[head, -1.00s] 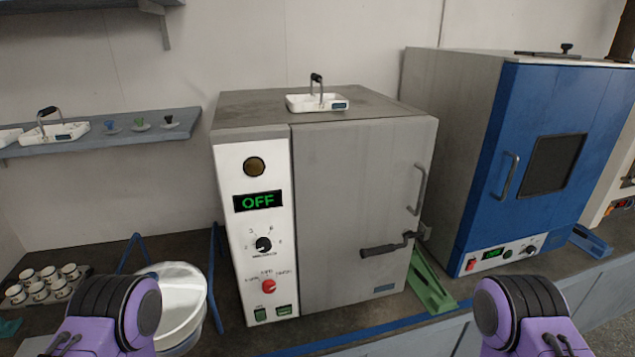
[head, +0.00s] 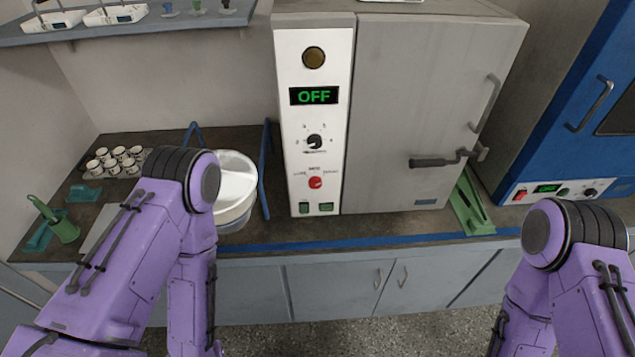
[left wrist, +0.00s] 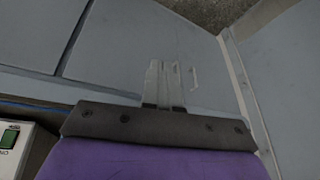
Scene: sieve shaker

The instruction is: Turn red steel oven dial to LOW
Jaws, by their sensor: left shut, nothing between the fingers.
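The red dial (head: 315,183) sits low on the white control panel of the grey steel oven (head: 400,120). Small labels surround it, too small to read, and I cannot tell which its pointer faces. A display (head: 314,96) above reads OFF in green. A black dial (head: 314,142) lies between display and red dial. My left gripper (left wrist: 164,66) shows in the left wrist view, its slim fingers shut and empty in front of grey cabinet fronts, apart from the dial. In the head view both purple arms show, but both grippers are out of sight.
Two green switches (head: 326,207) sit under the red dial. A white tub (head: 235,185) and blue stand (head: 266,165) are left of the oven. A black door handle (head: 435,162) sticks out right. A green ramp-like piece (head: 470,205) and a blue oven (head: 570,110) stand further right.

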